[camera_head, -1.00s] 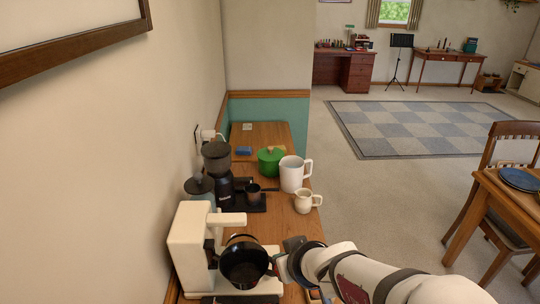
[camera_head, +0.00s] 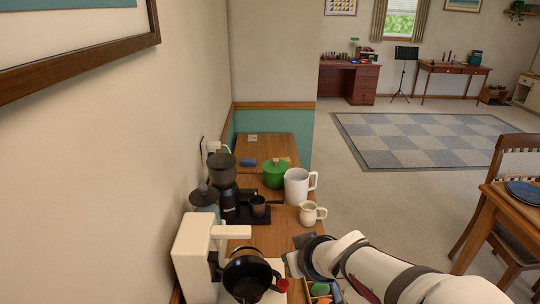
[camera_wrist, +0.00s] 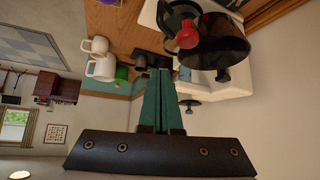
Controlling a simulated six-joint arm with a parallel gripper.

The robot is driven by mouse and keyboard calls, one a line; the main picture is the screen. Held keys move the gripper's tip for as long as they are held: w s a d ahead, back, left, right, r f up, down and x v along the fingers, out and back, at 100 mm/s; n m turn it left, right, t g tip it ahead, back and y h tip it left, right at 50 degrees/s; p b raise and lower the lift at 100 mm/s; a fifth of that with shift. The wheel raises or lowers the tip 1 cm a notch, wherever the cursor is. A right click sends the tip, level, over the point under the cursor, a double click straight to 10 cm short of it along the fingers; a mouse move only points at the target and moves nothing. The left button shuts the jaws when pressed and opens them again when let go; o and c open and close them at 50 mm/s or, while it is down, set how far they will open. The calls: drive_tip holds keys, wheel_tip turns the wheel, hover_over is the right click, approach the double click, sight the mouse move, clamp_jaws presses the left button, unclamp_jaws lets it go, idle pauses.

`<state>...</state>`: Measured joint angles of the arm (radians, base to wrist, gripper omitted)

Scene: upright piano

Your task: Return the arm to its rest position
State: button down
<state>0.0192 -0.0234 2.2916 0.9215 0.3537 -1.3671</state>
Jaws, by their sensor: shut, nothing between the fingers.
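My gripper (camera_head: 294,262) reaches in from the lower right in the head view, just right of the cream coffee machine (camera_head: 192,256). In the wrist view its two green fingers (camera_wrist: 158,72) are together with nothing between them. A dark round pot (camera_head: 246,276) sits at the coffee machine. It has a red knob (camera_head: 283,285), which also shows in the wrist view (camera_wrist: 188,36). The gripper appears apart from the pot and knob. The rest position is not marked in view.
A wall borders the left. A table (camera_head: 490,222) and chair stand right, with open floor between.

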drive_tip(key=s+a+r, duration=0.2)
drive_tip(key=s+r, duration=0.3)
drive_tip(key=r, duration=0.1)
drive_tip(key=s+d+f+m+g, duration=0.1)
drive_tip(key=s+f+m+g, duration=0.1)
drive_tip(key=s, duration=0.5)
drive_tip(key=s+d+f+m+g, duration=0.1)
drive_tip(key=s+f+m+g, duration=0.2)
drive_tip(key=s, duration=0.4)
drive_tip(key=s+d+f+m+g+h, duration=0.1)
drive_tip(key=s+f+m+g, duration=0.2)
drive_tip(key=s, duration=0.5)
drive_tip(key=shift+d+m, duration=0.3)
drive_tip(key=shift+m, duration=0.6)
